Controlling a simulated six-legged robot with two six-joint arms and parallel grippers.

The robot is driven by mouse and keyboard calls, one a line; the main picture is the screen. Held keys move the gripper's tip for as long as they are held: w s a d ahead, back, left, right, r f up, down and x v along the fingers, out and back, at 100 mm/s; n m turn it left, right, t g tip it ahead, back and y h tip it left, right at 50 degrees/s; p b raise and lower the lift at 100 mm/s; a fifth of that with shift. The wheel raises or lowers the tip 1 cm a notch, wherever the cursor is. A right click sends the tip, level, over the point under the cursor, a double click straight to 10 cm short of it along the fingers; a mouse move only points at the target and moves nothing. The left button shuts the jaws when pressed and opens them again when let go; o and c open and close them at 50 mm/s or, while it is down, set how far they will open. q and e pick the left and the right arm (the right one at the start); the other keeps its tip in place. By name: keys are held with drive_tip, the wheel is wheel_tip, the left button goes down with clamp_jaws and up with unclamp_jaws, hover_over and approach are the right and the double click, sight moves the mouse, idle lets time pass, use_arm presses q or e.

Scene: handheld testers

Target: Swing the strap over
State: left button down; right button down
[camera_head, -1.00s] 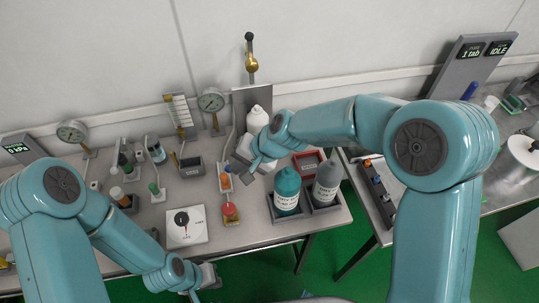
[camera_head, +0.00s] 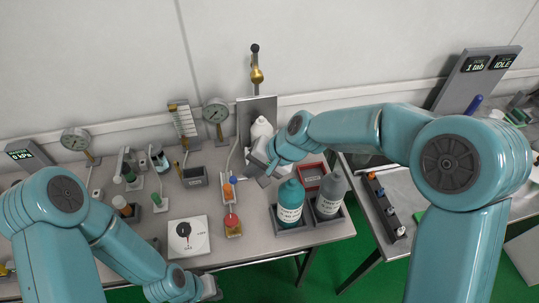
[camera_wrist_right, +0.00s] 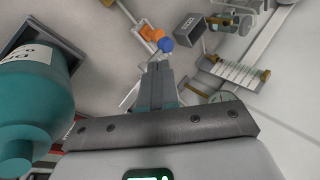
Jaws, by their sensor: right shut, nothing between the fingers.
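I cannot make out a strap for certain in either view. A white bottle (camera_head: 261,129) stands against an upright grey plate (camera_head: 258,106) at the back of the bench. My right gripper (camera_head: 263,172) is just in front of the bottle and hides its lower part; I cannot tell whether they touch. In the right wrist view its fingers (camera_wrist_right: 157,68) are shut together with nothing between them, pointing toward a small blue-and-orange fitting (camera_wrist_right: 166,44). My left gripper (camera_head: 211,287) is low at the bench's front edge, mostly hidden by its own arm.
A teal bottle (camera_head: 290,203) and a grey bottle (camera_head: 330,192) stand in dark holders right of my right gripper; the teal one looms close in the wrist view (camera_wrist_right: 32,95). A red tray (camera_head: 312,176) is behind them. Gauges (camera_head: 215,112) and small fixtures crowd the left.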

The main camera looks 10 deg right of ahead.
drive_tip(key=v, duration=1.4)
drive_tip(key=shift+s, duration=0.2)
drive_tip(key=shift+f, duration=0.1)
